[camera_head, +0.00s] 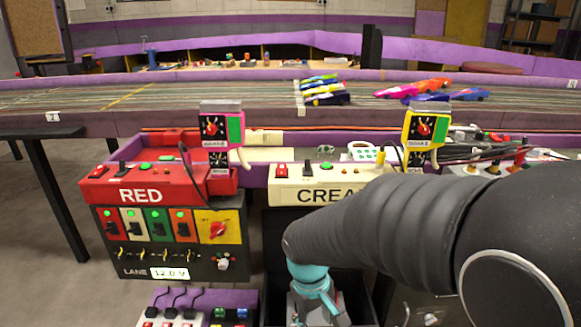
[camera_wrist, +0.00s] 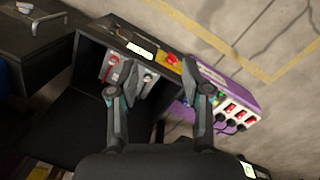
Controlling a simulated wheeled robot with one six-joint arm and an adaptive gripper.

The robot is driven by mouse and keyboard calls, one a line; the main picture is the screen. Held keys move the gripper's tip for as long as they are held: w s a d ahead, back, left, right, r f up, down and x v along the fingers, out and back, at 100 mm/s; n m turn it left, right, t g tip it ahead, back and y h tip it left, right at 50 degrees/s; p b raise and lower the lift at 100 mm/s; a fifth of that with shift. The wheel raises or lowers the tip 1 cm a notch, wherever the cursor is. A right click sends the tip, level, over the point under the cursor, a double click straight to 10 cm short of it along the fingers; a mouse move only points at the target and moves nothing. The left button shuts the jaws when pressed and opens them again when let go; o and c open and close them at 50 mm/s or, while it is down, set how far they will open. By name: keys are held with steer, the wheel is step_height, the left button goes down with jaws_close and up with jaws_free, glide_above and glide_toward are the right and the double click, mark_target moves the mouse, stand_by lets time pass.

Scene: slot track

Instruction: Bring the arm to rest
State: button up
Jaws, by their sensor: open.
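My arm, in a dark ribbed sleeve, comes in from the right in the head view and bends down at the middle. My gripper (camera_head: 318,307) is at the bottom of that view, below the CREAM station, with its fingertips cut off or hidden. In the wrist view my gripper (camera_wrist: 162,92) shows two dark fingers spread apart with nothing between them. Beyond the fingers is a dark open-sided cabinet (camera_wrist: 92,58) with a grey switch panel (camera_wrist: 128,72). I cannot tell whether the fingers touch anything.
The RED control station (camera_head: 140,195) is left of my arm, the CREAM station (camera_head: 300,190) just behind it. A purple power strip (camera_head: 195,300) sits low at left. The slot track (camera_head: 220,92) with several cars crosses behind. Floor is clear at left.

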steer(key=s+d+r+m+t+p, duration=0.1)
steer(key=s+d+r+m+t, duration=0.1)
steer(key=r, duration=0.4)
steer(key=s+d+r+m+t+y+p, duration=0.1)
steer(key=s+d+r+m+t, duration=0.1)
steer(key=s+d+r, duration=0.2)
steer(key=s+d+r+m+t+p, duration=0.1)
steer(key=s+d+r, duration=0.3)
steer(key=r, duration=0.4)
steer(key=shift+m+t, duration=0.4)
steer(key=shift+m, duration=0.2)
